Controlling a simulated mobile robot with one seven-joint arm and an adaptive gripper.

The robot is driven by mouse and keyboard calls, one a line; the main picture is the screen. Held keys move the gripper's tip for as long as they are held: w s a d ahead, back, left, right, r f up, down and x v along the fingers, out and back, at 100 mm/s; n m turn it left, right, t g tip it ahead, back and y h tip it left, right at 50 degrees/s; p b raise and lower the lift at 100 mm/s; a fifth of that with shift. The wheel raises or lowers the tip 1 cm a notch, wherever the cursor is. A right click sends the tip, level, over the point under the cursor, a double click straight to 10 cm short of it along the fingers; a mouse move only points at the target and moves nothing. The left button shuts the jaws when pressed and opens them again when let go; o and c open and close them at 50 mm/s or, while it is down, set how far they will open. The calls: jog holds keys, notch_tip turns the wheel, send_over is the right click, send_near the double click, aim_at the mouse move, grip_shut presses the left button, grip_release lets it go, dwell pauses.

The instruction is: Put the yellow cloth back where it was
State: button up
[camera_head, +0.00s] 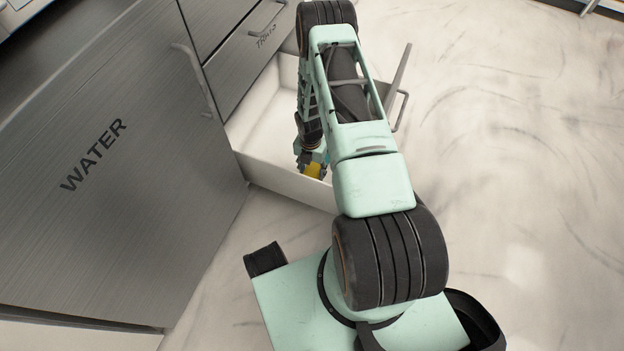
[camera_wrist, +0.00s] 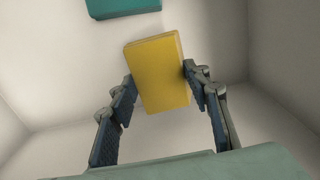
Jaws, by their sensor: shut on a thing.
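The yellow cloth (camera_wrist: 158,74) is a folded block between the fingers of my gripper (camera_wrist: 160,88) in the wrist view. The fingertips touch its two sides, and my gripper is shut on it. In the head view a small part of the yellow cloth (camera_head: 314,170) shows at my gripper (camera_head: 312,160), inside the open white drawer (camera_head: 290,188). My arm hides much of the drawer's inside. I cannot tell whether the cloth touches the drawer floor.
A teal block-like item (camera_wrist: 122,7) lies in the drawer beyond the cloth. A closed drawer (camera_head: 243,52) sits above the open one. A steel front marked WATER (camera_head: 110,170) stands at left. The marble floor (camera_head: 530,190) at right is clear.

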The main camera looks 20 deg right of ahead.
aim_at(312, 173)
notch_tip(312, 173, down, 4)
jog(key=shift+f+b, duration=0.1)
jog(key=shift+b, duration=0.7)
jog(key=shift+w, duration=0.1)
jog(key=o, duration=1)
notch_tip(312, 173, up, 12)
jog(key=p, duration=0.4)
jog(key=shift+a, duration=0.1)
jog(key=shift+w+r, duration=0.1)
jog(key=shift+r, duration=0.1)
